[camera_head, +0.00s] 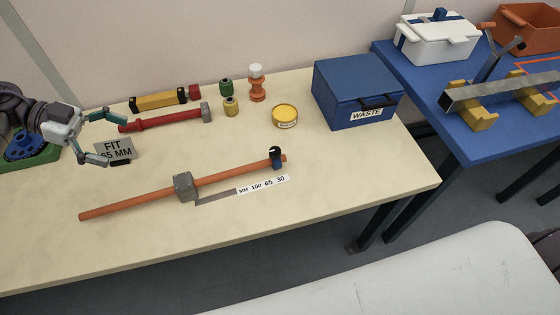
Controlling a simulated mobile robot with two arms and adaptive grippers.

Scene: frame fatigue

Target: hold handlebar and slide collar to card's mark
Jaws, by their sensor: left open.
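An orange-brown handlebar (135,202) lies slantwise across the front of the cream table. A grey block (186,187) sits around its middle. A small dark blue and black collar (276,158) is near its right end. A white scale strip (262,184) marked MM 100 65 30 lies along the near side of the bar, and the collar is by its 30 end. A grey card (115,150) reads FIT 65 MM. My left gripper (121,139) is open and empty, its fingers spread over the card area, apart from the bar. My right gripper is out of view.
Behind the bar lie a red hammer-like tool (165,118), a yellow tool (160,100), small bottles (231,106), and a yellow tin (285,116). A blue WASTE box (355,88) stands right. A blue table (465,140) adjoins. The cream table's front right is clear.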

